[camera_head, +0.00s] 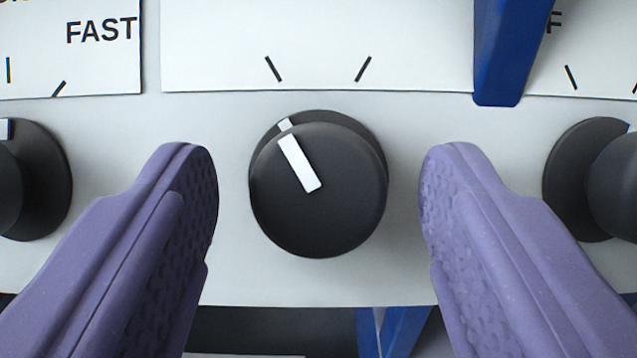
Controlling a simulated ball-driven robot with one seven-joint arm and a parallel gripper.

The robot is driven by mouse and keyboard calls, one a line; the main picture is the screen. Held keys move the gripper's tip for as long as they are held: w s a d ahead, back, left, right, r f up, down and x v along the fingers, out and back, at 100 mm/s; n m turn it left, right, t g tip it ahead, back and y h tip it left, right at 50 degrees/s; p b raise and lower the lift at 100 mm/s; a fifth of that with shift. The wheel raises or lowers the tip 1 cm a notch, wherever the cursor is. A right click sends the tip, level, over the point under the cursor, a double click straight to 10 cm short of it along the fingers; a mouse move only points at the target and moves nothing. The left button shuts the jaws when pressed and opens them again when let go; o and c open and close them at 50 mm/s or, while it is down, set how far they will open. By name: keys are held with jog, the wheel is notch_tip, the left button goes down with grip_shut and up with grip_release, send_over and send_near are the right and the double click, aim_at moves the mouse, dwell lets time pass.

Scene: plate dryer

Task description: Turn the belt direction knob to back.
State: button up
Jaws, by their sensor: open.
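A round black knob (335,215) with a white pointer line (300,163) sits in the middle of the view on a light grey panel (230,120). Its pointer leans up and to the left, toward the left of two black tick marks (273,69) above it. The label for these ticks is out of view, so I cannot read which knob this is. My gripper (318,180) is open, with one purple finger on each side of the knob. A gap shows between each finger and the knob, and nothing is held.
Another black knob (40,180) stands at the left edge, below a label with FAST (101,30). A third black knob (590,180) is at the right edge, close to my right finger. A blue bar (507,55) hangs at the upper right.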

jog(key=c, duration=1)
jog(key=shift+m, duration=0.3)
jog(key=m+h, duration=0.1)
jog(key=m, duration=0.1)
jog(key=m+h+p, duration=0.1)
jog(key=m, duration=0.1)
jog(key=m+g+h, duration=0.1)
jog(key=m+h, duration=0.1)
jog(key=m, duration=0.1)
jog(key=shift+a+r, duration=0.1)
jog(key=shift+a, duration=0.15)
jog(key=m+g+h+p, duration=0.1)
jog(key=m, duration=0.2)
jog(key=m+g+h+p, duration=0.1)
jog(key=m+g+p, duration=0.1)
jog(key=m, duration=0.2)
jog(key=shift+a+r+h, duration=0.1)
jog(key=shift+a+h, duration=0.05)
jog(key=shift+h, duration=0.25)
jog(key=shift+m, duration=0.5)
jog(key=o, duration=1)
jog(key=shift+w, duration=0.1)
